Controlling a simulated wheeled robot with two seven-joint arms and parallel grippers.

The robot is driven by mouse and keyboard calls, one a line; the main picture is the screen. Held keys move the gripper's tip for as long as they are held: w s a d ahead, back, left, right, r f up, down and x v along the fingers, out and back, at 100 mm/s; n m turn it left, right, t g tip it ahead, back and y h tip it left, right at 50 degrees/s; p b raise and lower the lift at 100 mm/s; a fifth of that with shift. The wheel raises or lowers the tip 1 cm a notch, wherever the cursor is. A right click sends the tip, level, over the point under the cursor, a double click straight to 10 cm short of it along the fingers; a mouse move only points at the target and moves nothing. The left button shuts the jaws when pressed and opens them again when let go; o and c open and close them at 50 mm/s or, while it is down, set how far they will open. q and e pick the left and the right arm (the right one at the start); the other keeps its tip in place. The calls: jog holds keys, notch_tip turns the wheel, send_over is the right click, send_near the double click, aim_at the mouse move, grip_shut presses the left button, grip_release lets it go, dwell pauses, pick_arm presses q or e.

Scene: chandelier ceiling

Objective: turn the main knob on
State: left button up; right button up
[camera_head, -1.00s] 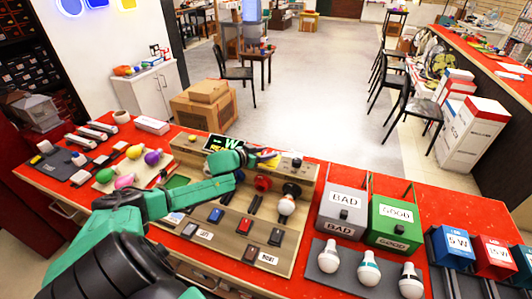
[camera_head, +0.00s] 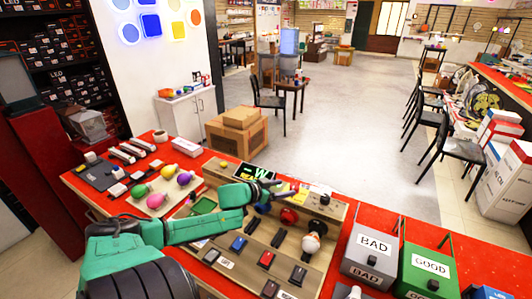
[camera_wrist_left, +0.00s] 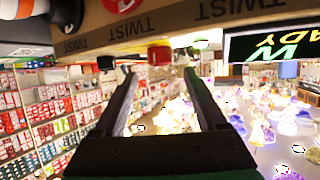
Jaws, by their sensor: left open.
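A wooden control panel (camera_head: 222,172) on the red workbench carries switches, knobs and a lit display (camera_head: 255,173). A red round knob (camera_head: 289,216) and a black knob (camera_head: 325,199) are on its back and right part; I cannot tell which is the main knob. My left gripper (camera_head: 277,189) is open and empty above the panel's back edge, beside the display. In the left wrist view its fingers (camera_wrist_left: 158,72) point toward a small red part (camera_wrist_left: 160,54) below a "TWIST" strip (camera_wrist_left: 140,32); contact is not clear.
A white bulb (camera_head: 311,242) sits on the panel's right side. Grey BAD (camera_head: 372,268) and green GOOD (camera_head: 428,281) boxes stand to the right. Coloured bulbs (camera_head: 168,172) lie on a board to the left. A cardboard box (camera_head: 236,135) stands behind the bench.

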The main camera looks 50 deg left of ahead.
pick_arm(q)
jog(key=p+v, duration=0.2)
jog(key=v, duration=0.6)
jog(key=shift+w, duration=0.1)
